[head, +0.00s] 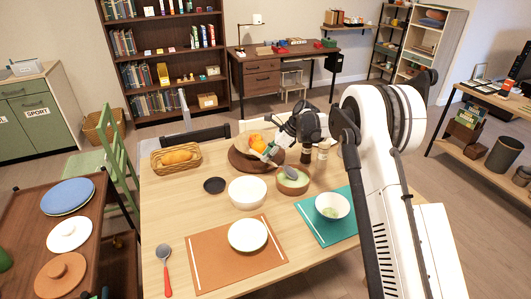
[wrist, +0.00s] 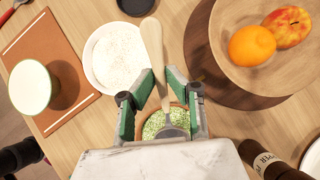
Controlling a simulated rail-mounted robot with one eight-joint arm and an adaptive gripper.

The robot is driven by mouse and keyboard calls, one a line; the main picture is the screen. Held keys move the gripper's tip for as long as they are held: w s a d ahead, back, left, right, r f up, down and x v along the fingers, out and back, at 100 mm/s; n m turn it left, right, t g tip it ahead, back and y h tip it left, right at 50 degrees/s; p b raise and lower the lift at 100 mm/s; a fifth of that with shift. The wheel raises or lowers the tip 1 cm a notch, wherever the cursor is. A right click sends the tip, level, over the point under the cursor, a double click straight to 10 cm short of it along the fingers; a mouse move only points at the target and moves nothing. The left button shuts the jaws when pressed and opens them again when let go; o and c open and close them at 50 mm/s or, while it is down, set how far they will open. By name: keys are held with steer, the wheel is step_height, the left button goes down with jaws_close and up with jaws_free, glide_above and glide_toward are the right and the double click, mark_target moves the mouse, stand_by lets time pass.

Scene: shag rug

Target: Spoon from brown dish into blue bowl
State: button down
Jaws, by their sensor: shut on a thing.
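The brown dish (head: 304,189) stands near the middle of the table with pale green contents; part of it shows between my fingers in the wrist view (wrist: 181,107). My gripper (head: 270,153) is just behind and above the dish, its green-edged fingers (wrist: 162,78) on either side of the spoon's light handle (wrist: 153,45). The gripper is shut on the spoon. The spoon's grey head (wrist: 174,131) is over or in the dish's contents; I cannot tell whether it touches them.
A white bowl (head: 247,193) stands left of the dish. A wooden fruit stand (head: 240,160) is close behind. A cream bowl (head: 247,236) sits on the orange placemat (head: 215,262). A red-handled spoon (head: 166,275) lies at left.

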mark_target(271, 161)
steer(key=shift+d+f+b, duration=0.15)
steer(key=shift+f, duration=0.55)
steer(key=shift+d+f+b, duration=0.1)
steer(key=shift+f+b, duration=0.05)
steer(key=shift+f, duration=0.5)
steer(key=shift+d+f, duration=0.1)
steer(key=shift+f, duration=0.1)
steer(key=shift+d+h+p, duration=0.4)
steer(key=shift+h+p, duration=0.2)
steer(key=shift+a+r+h, duration=0.3)
steer(key=shift+r+h, duration=0.5)
steer(key=shift+r, duration=0.2)
steer(key=shift+a+r+h, duration=0.3)
steer(key=shift+r+h, duration=0.5)
steer(key=shift+r, duration=0.15)
